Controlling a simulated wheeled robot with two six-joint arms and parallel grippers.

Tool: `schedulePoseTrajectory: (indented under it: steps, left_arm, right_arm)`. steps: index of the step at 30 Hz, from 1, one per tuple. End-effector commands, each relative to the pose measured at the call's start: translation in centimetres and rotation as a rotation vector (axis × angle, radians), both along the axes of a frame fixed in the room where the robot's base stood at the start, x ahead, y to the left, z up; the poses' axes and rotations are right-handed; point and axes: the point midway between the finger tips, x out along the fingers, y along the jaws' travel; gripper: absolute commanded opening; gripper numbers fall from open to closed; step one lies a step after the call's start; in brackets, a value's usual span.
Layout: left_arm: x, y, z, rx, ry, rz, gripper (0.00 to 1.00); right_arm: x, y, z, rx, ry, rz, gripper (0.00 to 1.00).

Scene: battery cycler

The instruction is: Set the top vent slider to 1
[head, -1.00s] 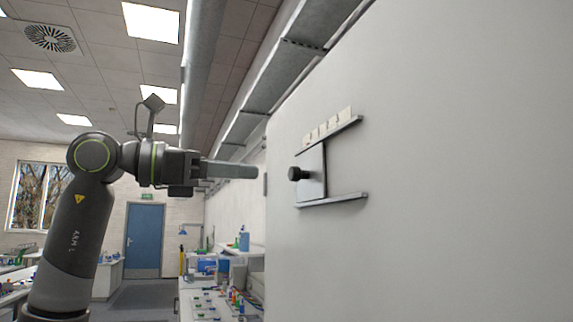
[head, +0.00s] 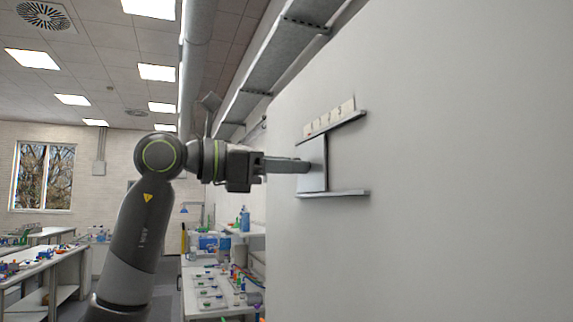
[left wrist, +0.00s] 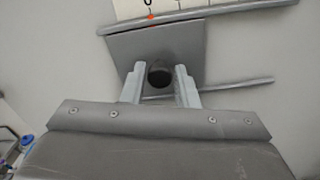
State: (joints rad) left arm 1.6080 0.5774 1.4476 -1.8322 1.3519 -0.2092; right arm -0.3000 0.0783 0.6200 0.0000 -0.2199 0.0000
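The vent slider is a grey plate (head: 312,165) between two rails on the white wall panel; it also shows in the left wrist view (left wrist: 185,45). Its black round knob (left wrist: 159,75) sits near the plate's lower edge. A numbered scale strip (head: 330,117) runs above the upper rail. In the left wrist view a red mark (left wrist: 150,17) lies under the 0, with the plate below it. My left gripper (left wrist: 160,88) is open, with one finger on each side of the knob and small gaps visible. In the head view its fingers (head: 300,165) hide the knob. My right gripper is not in view.
The lower rail (head: 335,193) extends to the right of the plate, with bare panel between the rails there. The white panel (head: 440,200) is otherwise clear. A bench (head: 215,300) with small items stands beyond the panel's left edge.

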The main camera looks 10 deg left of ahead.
Motion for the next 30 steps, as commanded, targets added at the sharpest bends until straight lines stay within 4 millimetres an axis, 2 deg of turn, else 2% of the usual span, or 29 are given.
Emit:
schedulePoseTrajectory:
  steps: [1, 6, 13, 20, 27, 28, 30]
  left_arm:
    - [0.0, 0.0, 0.0, 0.0, 0.0, 0.0, 0.2]
    - [0.0, 0.0, 0.0, 0.0, 0.0, 0.0, 0.0]
    - [-0.2, -0.1, 0.0, 0.001, -0.001, -0.001, 0.0]
    - [-2.5, -1.7, -0.2, 0.002, -0.004, -0.002, 0.0]
    - [-2.5, -1.7, 0.0, 0.001, 0.0, 0.0, 0.0]
    - [-2.5, -1.7, 0.0, 0.001, 0.0, 0.0, 0.23]
    - [-2.5, -1.7, 0.0, 0.001, -0.001, 0.0, 0.32]
  right_arm:
    - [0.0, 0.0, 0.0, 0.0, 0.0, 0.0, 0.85]
    - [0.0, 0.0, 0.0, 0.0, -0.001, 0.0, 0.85]
    - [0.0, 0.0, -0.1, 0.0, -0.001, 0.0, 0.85]
    - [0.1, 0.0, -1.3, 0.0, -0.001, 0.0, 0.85]
    - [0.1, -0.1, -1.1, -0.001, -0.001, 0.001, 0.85]
    - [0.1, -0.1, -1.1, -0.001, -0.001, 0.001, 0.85]
    - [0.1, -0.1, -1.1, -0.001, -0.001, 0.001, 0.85]
